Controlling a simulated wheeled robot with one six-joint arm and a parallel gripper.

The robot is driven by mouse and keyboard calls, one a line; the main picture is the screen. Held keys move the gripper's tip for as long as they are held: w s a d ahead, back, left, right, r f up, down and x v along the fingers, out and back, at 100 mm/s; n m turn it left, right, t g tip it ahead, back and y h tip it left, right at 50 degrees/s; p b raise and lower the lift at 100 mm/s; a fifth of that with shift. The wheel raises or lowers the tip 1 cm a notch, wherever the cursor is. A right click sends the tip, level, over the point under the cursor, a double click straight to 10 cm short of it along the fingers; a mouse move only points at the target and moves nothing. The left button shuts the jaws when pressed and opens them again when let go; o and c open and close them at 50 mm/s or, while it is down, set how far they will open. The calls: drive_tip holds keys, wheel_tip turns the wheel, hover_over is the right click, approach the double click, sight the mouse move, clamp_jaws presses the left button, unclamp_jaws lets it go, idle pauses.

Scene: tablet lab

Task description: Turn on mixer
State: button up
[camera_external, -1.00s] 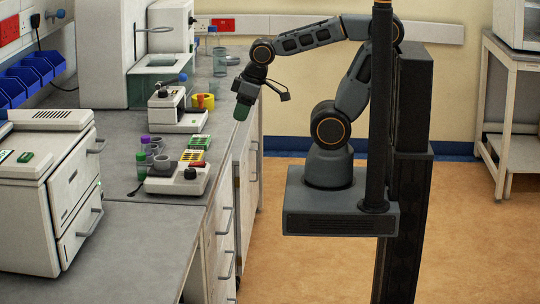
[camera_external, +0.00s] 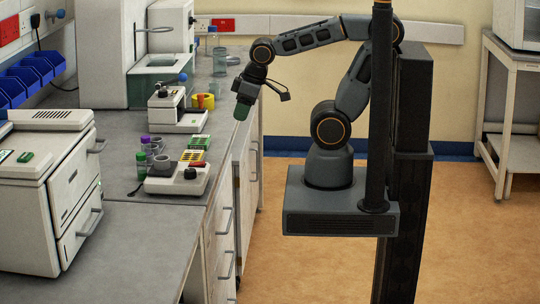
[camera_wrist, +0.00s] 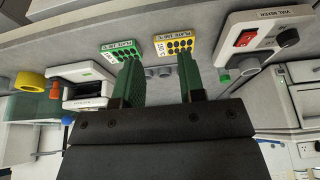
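The mixer (camera_external: 166,184) is a low white unit on the bench near its front edge, with a red switch (camera_external: 196,164) and a black knob (camera_external: 190,174). In the wrist view the mixer (camera_wrist: 262,22), labelled as a vial mixer, is at the upper right, with its red rocker switch (camera_wrist: 244,38) and black knob (camera_wrist: 288,37) in plain sight. My gripper (camera_external: 241,112) points down above the bench's front edge, beyond the mixer and apart from it. In the wrist view my gripper (camera_wrist: 160,80) has its green fingers spread, with nothing between them.
A green plate (camera_external: 199,142) and a yellow plate (camera_external: 192,156) lie just beyond the mixer. Capped vials (camera_external: 142,158) stand beside it. A white instrument (camera_external: 178,120) and yellow tape roll (camera_external: 203,101) are farther back. A large white machine (camera_external: 45,185) stands left. The near bench is clear.

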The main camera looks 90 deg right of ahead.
drive_tip(key=shift+a+f, duration=0.2)
drive_tip(key=shift+a, duration=0.05)
drive_tip(key=shift+c, duration=0.8)
drive_tip(key=shift+w+a+f+n+g, duration=0.2)
drive_tip(key=shift+w+a+n, duration=0.15)
drive_tip(key=shift+a, duration=0.2)
drive_tip(key=shift+w+a+f+n+g, duration=0.2)
drive_tip(key=shift+w+a+n, duration=0.05)
drive_tip(key=shift+w+a, duration=0.25)
drive_tip(key=c, duration=0.3)
drive_tip(key=w+a+n, duration=0.1)
drive_tip(key=w+a, duration=0.1)
drive_tip(key=w+a+r+n+g, duration=0.1)
drive_tip(key=w+a+n, duration=0.1)
drive_tip(key=w+a+n+g, duration=0.1)
drive_tip(key=w+a, duration=0.1)
drive_tip(key=shift+a+r+n, duration=0.3)
drive_tip(key=shift+r+n, duration=0.1)
clamp_jaws()
drive_tip(key=w+a+r+n+g, duration=0.2)
drive_tip(key=a+r+n, duration=0.3)
drive_tip(key=n, duration=0.7)
drive_tip(key=shift+w+a+r, duration=0.15)
drive_tip(key=shift+w+r, duration=0.4)
drive_tip(key=shift+r, duration=0.05)
